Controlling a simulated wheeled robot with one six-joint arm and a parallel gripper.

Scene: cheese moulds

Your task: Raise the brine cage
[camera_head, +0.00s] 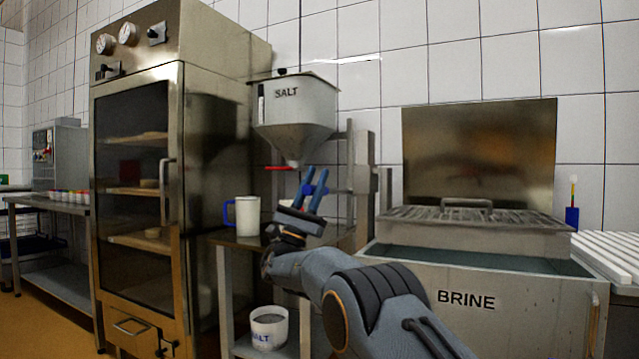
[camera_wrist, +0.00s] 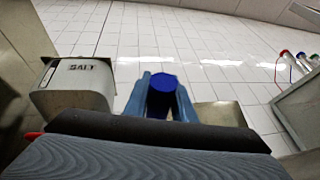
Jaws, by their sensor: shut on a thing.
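The brine cage (camera_head: 470,218) is a metal box with a slatted top and a loop handle (camera_head: 466,203). It shows at the back of the brine tank (camera_head: 465,300), with its top above the tank's rim. The tank is grey, marked BRINE, with dark liquid in front of the cage. My gripper (camera_head: 316,184) points up in front of the salt hopper, left of the tank and apart from the cage. It is shut on a small blue thing (camera_head: 311,190).
The salt hopper (camera_head: 297,110) hangs above a bench with a white mug (camera_head: 246,216). A salt bucket (camera_head: 269,327) stands below. A tall steel cabinet (camera_head: 180,200) is at left. A blue holder (camera_head: 572,217) is on the right wall, beside white slatted racks (camera_head: 612,255).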

